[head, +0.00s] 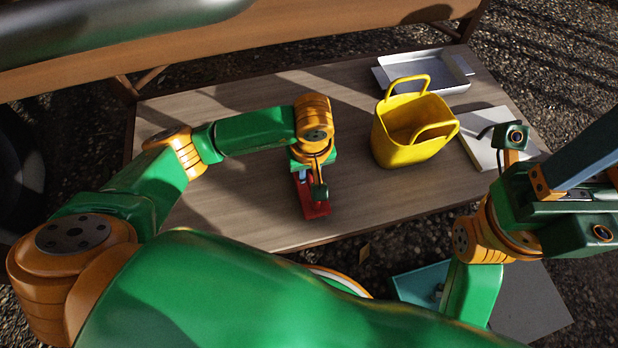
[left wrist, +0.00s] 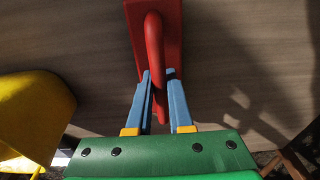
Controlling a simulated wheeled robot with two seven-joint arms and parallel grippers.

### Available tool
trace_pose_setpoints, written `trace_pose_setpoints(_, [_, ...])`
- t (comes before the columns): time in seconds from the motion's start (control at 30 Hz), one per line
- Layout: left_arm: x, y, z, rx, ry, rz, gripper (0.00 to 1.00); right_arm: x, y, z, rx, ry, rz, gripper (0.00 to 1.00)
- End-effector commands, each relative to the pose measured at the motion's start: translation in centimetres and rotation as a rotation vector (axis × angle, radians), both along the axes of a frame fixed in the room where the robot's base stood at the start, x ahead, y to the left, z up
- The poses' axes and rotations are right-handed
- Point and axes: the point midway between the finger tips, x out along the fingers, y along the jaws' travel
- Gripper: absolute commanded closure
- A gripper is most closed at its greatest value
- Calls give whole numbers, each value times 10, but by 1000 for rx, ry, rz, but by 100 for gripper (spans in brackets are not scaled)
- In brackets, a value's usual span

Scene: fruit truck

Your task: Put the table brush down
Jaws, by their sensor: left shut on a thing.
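The table brush is a red block with a curved red handle. In the head view the brush (head: 314,209) is over the near middle of the wooden table (head: 240,205), partly hidden by my left gripper (head: 318,186). In the left wrist view the blue fingers of my left gripper (left wrist: 158,74) are shut on the handle of the brush (left wrist: 174,45). I cannot tell whether its underside touches the tabletop. My right gripper (head: 590,160) is at the right edge of the head view, away from the brush; its fingers do not show clearly.
A yellow basket (head: 397,151) with two handles stands right of the brush. A metal tray (head: 455,75) lies at the back right, and a pale flat board (head: 484,159) at the right edge. The tabletop left of the brush is clear. A wooden bench (head: 290,42) runs behind.

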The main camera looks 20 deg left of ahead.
Motion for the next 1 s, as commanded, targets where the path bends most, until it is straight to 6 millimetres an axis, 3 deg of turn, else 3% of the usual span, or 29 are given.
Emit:
trace_pose_setpoints(0.03, [0,0,-7,-1,1,1,100,-2,0,-2,0,-16,-1,50])
trace_pose_setpoints(0.33, [0,0,-8,0,-1,0,100,-3,1,2,-2,-27,-2,50])
trace_pose_setpoints(0.37, [0,0,-8,0,-1,0,78,-3,1,3,-3,-31,-2,50])
trace_pose_setpoints(0.47, [0,0,-7,-1,-1,0,51,-3,1,4,-3,-28,-2,50])
trace_pose_setpoints(0.83, [0,-1,-2,0,0,1,51,-3,1,8,-2,-28,-1,50])
trace_pose_setpoints(1.0, [-2,-3,41,-1,-5,-1,51,6,0,6,-3,79,-1,50])
